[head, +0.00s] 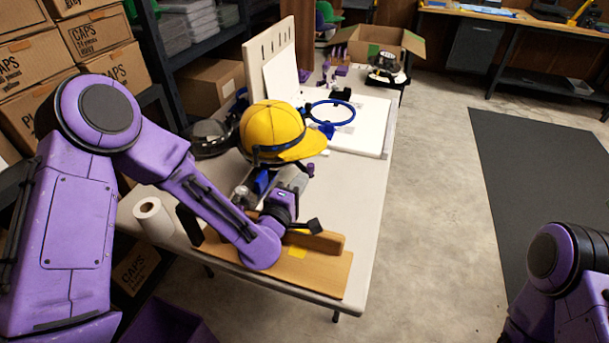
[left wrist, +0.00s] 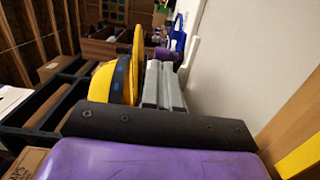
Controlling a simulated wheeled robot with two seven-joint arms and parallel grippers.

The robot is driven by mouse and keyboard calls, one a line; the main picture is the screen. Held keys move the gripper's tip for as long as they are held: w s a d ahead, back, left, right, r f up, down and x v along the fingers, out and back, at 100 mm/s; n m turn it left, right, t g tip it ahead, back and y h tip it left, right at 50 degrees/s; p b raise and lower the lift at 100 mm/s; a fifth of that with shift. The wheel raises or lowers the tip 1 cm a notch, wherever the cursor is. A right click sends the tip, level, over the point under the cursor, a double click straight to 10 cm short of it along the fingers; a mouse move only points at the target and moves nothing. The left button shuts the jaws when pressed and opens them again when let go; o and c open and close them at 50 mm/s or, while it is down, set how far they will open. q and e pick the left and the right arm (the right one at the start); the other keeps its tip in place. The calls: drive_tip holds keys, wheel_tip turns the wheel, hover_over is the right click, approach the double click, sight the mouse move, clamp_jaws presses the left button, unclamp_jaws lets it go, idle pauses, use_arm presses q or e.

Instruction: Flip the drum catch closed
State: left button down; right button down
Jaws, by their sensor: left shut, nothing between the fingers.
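A yellow cap (head: 270,128) sits on the drum on the table, with a dark band round its lower edge. In the left wrist view the cap (left wrist: 115,80) stands just left of the fingers. My left gripper (head: 296,177) is below and in front of the cap in the head view. Its grey fingers are shut together and empty, pointing toward the back of the table; they also show in the left wrist view (left wrist: 161,72). A small purple part (head: 310,169) shows beside the fingertips; I cannot tell whether it is the catch. My right gripper is out of view.
A wooden board (head: 325,270) lies at the table's front edge and a white roll (head: 152,218) at left. The table (head: 360,205) is clear at right.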

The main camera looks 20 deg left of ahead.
use_arm(q)
drive_tip(key=shift+w+d+f, duration=0.1)
drive_tip(key=shift+w+d, duration=0.05)
drive_tip(key=shift+w, duration=1.2)
drive_tip(key=shift+d, duration=0.1)
